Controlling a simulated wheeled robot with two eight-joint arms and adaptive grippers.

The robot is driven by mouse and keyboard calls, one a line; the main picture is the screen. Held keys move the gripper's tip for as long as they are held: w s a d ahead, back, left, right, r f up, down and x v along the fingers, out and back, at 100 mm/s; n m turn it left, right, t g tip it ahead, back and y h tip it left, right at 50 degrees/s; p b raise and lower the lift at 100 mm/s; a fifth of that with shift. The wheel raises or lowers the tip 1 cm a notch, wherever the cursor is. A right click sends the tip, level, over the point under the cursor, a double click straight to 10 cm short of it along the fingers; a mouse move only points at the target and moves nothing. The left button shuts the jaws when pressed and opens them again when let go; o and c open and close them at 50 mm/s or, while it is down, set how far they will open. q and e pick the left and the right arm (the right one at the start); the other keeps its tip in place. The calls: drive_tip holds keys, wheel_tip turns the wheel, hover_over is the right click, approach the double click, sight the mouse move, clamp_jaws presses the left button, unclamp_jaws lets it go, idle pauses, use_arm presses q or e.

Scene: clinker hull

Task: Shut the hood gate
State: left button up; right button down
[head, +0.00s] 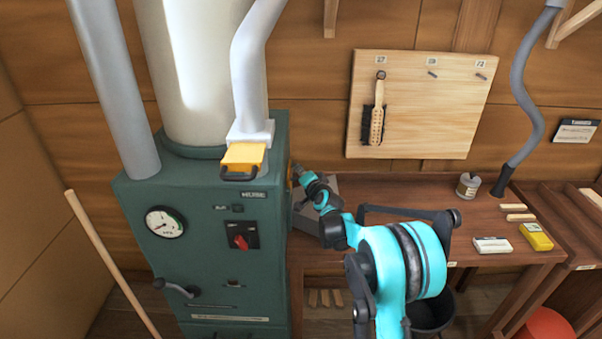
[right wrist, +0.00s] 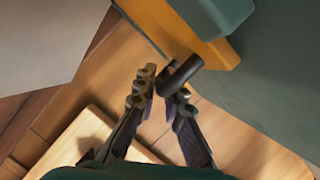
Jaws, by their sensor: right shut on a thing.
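In the right wrist view an orange-yellow gate plate (right wrist: 178,32) juts from a green housing, with a black bar handle (right wrist: 183,74) on it. My right gripper (right wrist: 164,86) has its fingers closed around the end of that handle. In the head view my right gripper (head: 298,172) is at the right side of the green machine (head: 220,215), where only a sliver of yellow shows behind it. Another yellow gate (head: 243,156) with a black handle sits under the white pipe on the machine's front, above a label that seems to read "HOSE". My left gripper is not in view.
The machine's front has a gauge (head: 165,222), a red switch (head: 241,241) and a crank. A brush hangs on a pegboard (head: 430,105) behind.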

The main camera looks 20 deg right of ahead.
sight(301, 199)
wheel_tip(301, 199, down, 8)
drive_tip(key=b, duration=0.5)
drive_tip(key=shift+f, duration=0.25)
drive_tip(key=shift+s, duration=0.1)
drive_tip(key=c, duration=1.6)
unclamp_jaws()
drive_tip(key=shift+r, duration=0.1)
drive_tip(key=v, duration=1.1)
drive_tip(key=shift+s, duration=0.45)
